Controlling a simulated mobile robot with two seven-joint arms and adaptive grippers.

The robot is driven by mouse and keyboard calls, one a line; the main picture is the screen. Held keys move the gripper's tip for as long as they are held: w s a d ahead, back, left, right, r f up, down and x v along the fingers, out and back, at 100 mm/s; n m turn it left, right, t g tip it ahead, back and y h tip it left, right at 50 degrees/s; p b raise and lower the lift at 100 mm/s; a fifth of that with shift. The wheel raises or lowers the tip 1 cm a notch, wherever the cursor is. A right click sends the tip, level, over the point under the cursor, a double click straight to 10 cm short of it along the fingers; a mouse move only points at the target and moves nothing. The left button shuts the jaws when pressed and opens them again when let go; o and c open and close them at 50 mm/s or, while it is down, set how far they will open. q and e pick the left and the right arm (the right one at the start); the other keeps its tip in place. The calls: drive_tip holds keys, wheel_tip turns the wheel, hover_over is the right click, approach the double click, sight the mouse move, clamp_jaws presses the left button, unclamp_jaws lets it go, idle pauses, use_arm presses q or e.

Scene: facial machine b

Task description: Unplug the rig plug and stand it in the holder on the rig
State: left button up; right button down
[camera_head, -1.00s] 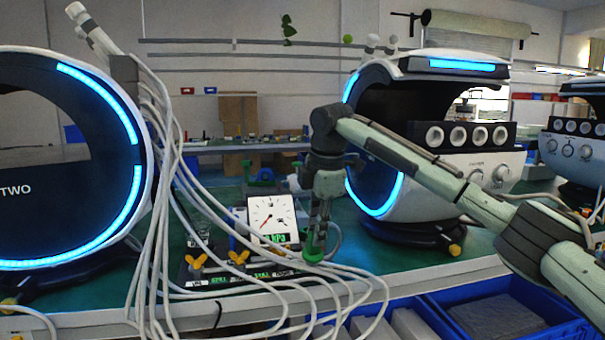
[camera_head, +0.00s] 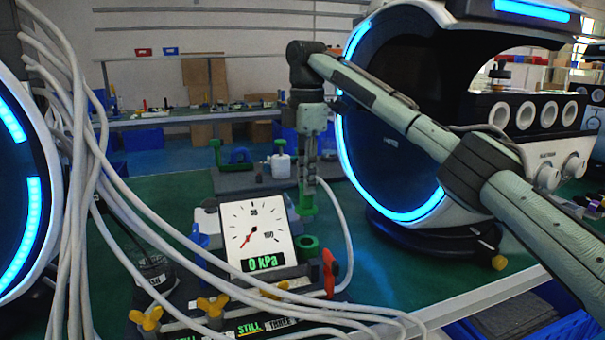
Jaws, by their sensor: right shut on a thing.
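The rig (camera_head: 262,328) stands on the green bench with a tilted gauge (camera_head: 256,232) that reads 0 kPa. My right gripper (camera_head: 307,190) points straight down, shut on the green rig plug (camera_head: 307,206). The plug is upright, and its lower end is above a green ring-shaped fitting (camera_head: 307,243) on the rig, apart from it. A pale hose (camera_head: 347,235) runs at the right of the gripper and curves down to the rig. I cannot tell which part is the holder. My left gripper is out of view.
Several white cables (camera_head: 120,200) hang at the left and cross the rig's front. A red lever (camera_head: 329,272) stands by the ring, and yellow wing knobs (camera_head: 213,305) line the front. A large white machine (camera_head: 415,130) stands right.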

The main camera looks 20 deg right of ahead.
sight(307, 208)
drive_tip(key=shift+s+r, duration=0.1)
drive_tip(key=shift+s, duration=0.1)
drive_tip(key=shift+r, duration=0.1)
drive_tip(key=shift+w+f, duration=0.1)
drive_tip(key=shift+f, duration=3.5)
drive_tip(key=shift+f, duration=0.3)
drive_tip(key=c, duration=1.3)
unclamp_jaws()
drive_tip(key=shift+c, duration=0.2)
